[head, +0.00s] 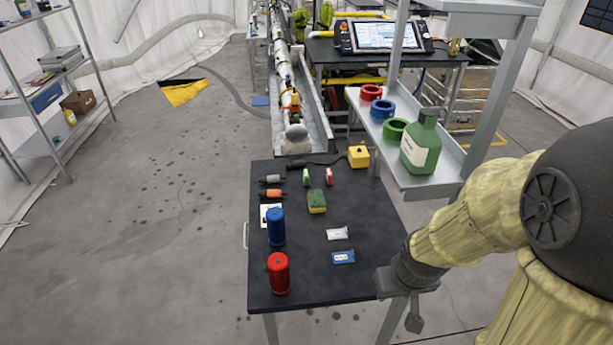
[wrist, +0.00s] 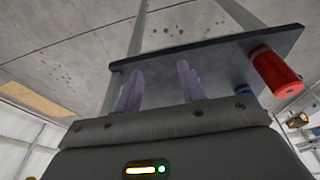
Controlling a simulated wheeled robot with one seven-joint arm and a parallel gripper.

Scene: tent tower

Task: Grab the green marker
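A small green and white item (head: 306,177), which looks like the green marker, stands on the black table (head: 315,285) toward its far side. A similar red and white item (head: 329,177) stands just right of it. My gripper (head: 408,308) is off the table's near right edge, well apart from the green item. In the wrist view my gripper (wrist: 159,88) has its two fingers spread with nothing between them. The green item cannot be made out in the wrist view.
A blue canister (head: 276,227) and a red canister (head: 278,273) stand on the table's left. A green and yellow sponge (head: 317,201) lies nearer than the green item. Small white (head: 337,233) and blue (head: 343,257) packets lie right. A shelf (head: 440,183) with a green bottle (head: 421,143) overhangs the far right.

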